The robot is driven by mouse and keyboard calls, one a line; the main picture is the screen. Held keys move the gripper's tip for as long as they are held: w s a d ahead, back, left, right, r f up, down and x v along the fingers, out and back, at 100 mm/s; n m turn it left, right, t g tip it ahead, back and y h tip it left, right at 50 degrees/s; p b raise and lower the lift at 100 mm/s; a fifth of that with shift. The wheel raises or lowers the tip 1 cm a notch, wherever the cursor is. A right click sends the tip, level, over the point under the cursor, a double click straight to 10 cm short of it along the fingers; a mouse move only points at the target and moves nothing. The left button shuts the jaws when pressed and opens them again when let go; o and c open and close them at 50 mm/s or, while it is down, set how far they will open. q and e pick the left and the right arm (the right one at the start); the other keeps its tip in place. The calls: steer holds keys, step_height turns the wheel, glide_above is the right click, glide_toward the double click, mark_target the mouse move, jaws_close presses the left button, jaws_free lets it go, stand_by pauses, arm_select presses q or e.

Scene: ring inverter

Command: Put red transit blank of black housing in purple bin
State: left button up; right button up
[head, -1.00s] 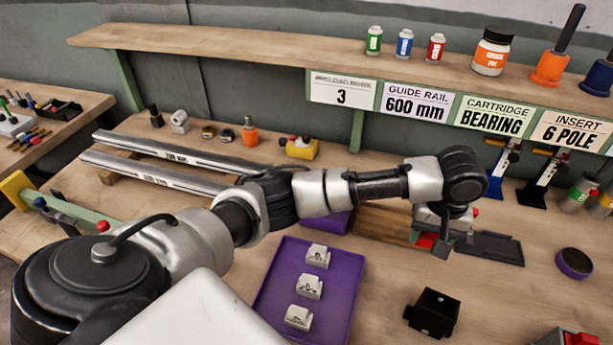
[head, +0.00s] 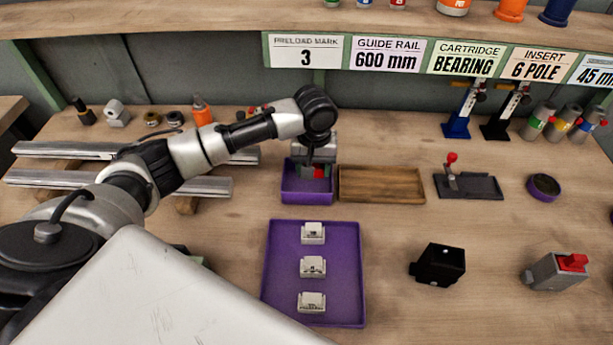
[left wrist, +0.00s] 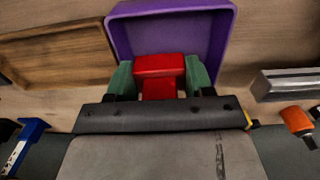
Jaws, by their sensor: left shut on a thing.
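The red transit blank (head: 319,172) is between the fingers of my left gripper (head: 312,172). The left wrist view shows the red blank (left wrist: 160,68) clamped between two green fingers (left wrist: 160,80). The purple bin (head: 305,196) is at the back centre of the table, and the blank is over it in the head view. In the left wrist view the bin (left wrist: 215,40) lies behind the blank; the gap between them is hard to judge. The black housing (head: 437,265) stands on the table at right of centre. My right gripper is not in view.
A wooden tray (head: 381,198) adjoins the bin's right side. A purple tray (head: 340,285) with three pale blocks lies in front. A dark fixture with a red knob (head: 470,187) and a grey housing with a red blank (head: 558,272) stand right. Metal rails (head: 200,187) lie left.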

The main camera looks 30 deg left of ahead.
mark_target(307, 187)
arm_select(q)
steer(key=shift+s+a+f, duration=0.25)
steer(key=shift+a+f, duration=0.2)
steer(key=shift+a, duration=0.1)
steer(key=shift+f, duration=2)
steer(key=o, duration=1)
steer(key=shift+f, duration=0.1)
step_height(307, 187, up, 12)
steer(key=shift+r, duration=0.15)
